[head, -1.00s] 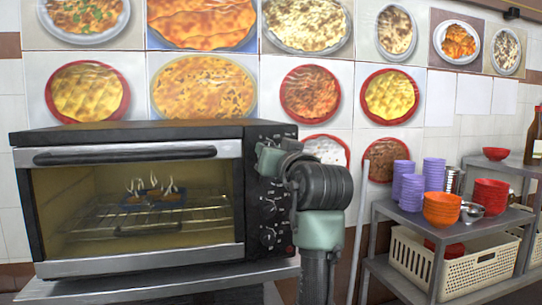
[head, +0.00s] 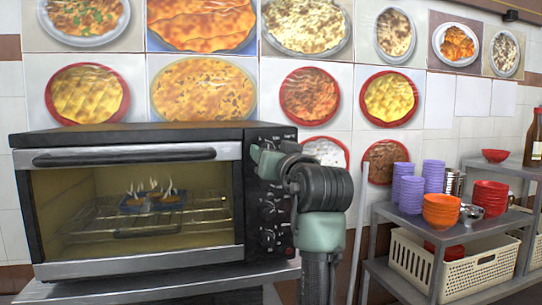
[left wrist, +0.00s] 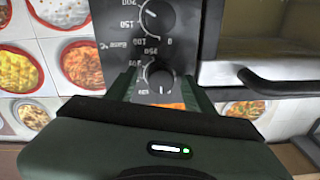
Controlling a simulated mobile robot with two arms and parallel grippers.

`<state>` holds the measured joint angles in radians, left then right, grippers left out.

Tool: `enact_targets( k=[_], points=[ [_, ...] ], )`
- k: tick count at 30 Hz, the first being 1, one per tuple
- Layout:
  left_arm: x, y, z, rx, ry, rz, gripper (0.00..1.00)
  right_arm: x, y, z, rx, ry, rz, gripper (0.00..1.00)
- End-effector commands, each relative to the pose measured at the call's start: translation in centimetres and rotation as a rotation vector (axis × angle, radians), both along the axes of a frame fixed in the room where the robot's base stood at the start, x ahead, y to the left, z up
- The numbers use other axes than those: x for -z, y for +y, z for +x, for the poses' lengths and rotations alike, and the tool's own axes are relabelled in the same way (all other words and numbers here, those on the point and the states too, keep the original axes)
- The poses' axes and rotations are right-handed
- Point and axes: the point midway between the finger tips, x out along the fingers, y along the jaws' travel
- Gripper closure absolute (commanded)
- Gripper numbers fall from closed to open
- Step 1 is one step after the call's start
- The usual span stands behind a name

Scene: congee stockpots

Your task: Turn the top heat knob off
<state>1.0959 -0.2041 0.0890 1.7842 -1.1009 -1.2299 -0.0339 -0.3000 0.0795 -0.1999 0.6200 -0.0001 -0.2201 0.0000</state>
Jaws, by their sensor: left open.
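The oven (head: 130,135) stands at the left with its control panel (head: 285,238) on its right side. Several dark knobs run down the panel; a lower knob (head: 267,237) shows clear. My left gripper (head: 264,160) is open at the upper part of the panel and hides what is behind it. The left wrist view looks upside down. There, a round dark knob (left wrist: 161,80) shows between the open fingers (left wrist: 162,92), one on each side; contact is unclear. Another knob (left wrist: 157,19) lies beyond it. My right gripper is out of view.
A steaming dark dish (head: 150,202) sits on the rack behind the closed oven door. A metal shelf (head: 385,212) at the right holds purple cups (head: 407,190), orange bowls (head: 441,210) and red bowls (head: 490,197), with a crate (head: 470,275) below. Food pictures cover the wall behind.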

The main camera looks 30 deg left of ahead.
Motion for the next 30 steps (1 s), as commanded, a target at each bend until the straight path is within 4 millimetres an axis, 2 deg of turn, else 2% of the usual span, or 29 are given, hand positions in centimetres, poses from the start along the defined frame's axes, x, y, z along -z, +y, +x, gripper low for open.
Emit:
enact_targets(
  k=[15, 30],
  points=[
    [0.7, -5.7, -4.3, 0.002, 0.0, -0.001, 0.47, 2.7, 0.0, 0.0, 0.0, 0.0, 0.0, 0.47],
    [0.6, -6.1, -4.7, 0.001, 0.001, -0.001, 0.47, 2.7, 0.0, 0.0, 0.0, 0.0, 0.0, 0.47]
  ],
)
